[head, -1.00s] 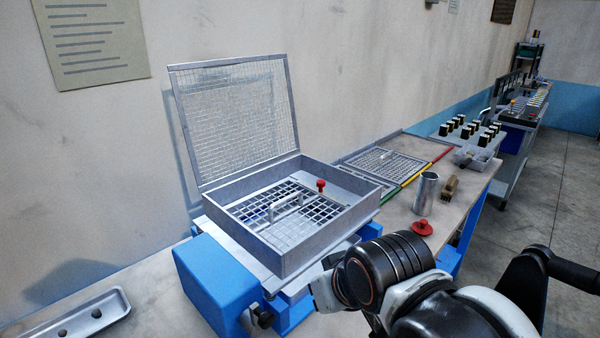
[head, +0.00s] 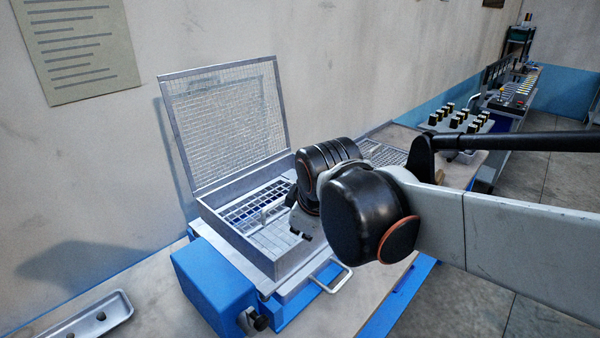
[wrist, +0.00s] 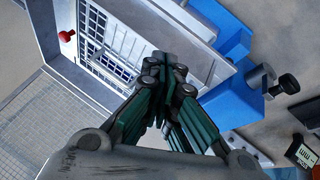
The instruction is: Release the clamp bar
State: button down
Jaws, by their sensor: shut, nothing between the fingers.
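A pale U-shaped bar (head: 331,278) sticks out low at the front right of the sieve unit; I cannot tell for sure whether it is the clamp bar. The open metal sieve box (head: 236,240) sits on a blue base (head: 215,283), its mesh lid (head: 228,125) raised. A screen grid (head: 252,210) with a handle lies inside. In the wrist view my gripper (wrist: 166,66) is shut and empty, its fingers over the box's wall (wrist: 200,82). In the head view my wrist covers the box's right side and the gripper is mostly hidden.
A red knob (wrist: 66,36) shows inside the box. A black knob (wrist: 288,84) projects from the blue base. A metal tray (head: 90,322) lies at the lower left. Spare screens (head: 380,152) and a black-topped rack (head: 462,122) are beyond my arm. The wall stands behind the lid.

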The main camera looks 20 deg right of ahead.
jog(key=w+d+r+n+g+h+p, duration=0.1)
jog(key=w+d+n+p, duration=0.3)
jog(key=w+n+p, duration=0.3)
jog(key=w+d+r+n+g+h+p, duration=0.1)
jog(key=w+d+n+p, duration=0.3)
jog(key=w+n+p, duration=0.4)
jog(key=w+n+g, duration=0.1)
jog(key=w+n, duration=0.1)
jog(key=w, duration=0.4)
jog(key=shift+n+h+p, duration=0.3)
jog(key=shift+w+d+f, duration=0.1)
jog(key=shift+f, duration=0.05)
jog(key=b+x, duration=0.1)
jog(key=x, duration=0.8)
jog(key=shift+f, duration=0.4)
jog(key=shift+d, duration=0.1)
